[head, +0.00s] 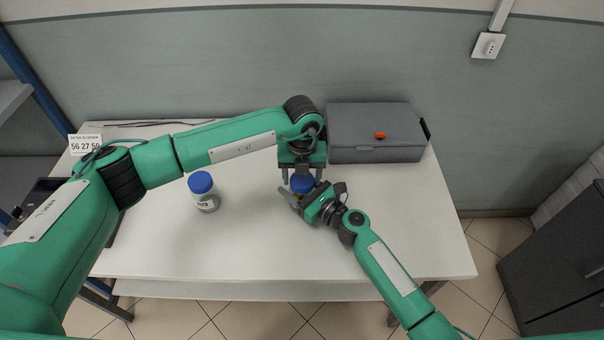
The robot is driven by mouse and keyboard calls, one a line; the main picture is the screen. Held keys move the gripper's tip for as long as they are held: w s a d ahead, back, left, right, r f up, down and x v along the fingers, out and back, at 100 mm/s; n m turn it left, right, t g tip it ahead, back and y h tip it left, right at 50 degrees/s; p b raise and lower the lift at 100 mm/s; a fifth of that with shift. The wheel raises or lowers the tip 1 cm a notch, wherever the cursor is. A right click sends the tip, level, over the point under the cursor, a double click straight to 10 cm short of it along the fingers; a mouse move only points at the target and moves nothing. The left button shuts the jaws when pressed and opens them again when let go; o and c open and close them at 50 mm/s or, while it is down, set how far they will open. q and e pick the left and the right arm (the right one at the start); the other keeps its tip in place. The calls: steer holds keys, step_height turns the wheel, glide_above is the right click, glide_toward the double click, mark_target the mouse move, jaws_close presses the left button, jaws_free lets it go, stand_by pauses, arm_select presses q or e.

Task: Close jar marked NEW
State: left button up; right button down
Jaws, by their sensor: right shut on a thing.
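A jar's blue lid (302,184) shows between my two grippers, right of the table's middle. The jar's body and label are mostly hidden by my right gripper, so I cannot read its marking or tell how the lid sits. My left gripper (302,176) points down over the lid, its fingers apart on either side of it. My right gripper (293,198) comes in from the lower right and is shut on the jar. A second white jar (207,202) with a blue lid stands to the left, free of both grippers; its label is too small to read surely.
A number display (86,145) and a thin dark cable lie at the back left. The white table (245,245) is clear in front.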

arm_select(q)
steer(key=c, duration=0.7)
steer(key=shift+o, duration=0.2)
steer(key=m, duration=0.9)
steer(key=shift+m, duration=0.4)
steer(key=m, duration=0.8)
steer(key=o, duration=1.1)
steer(key=shift+r, duration=2.25)
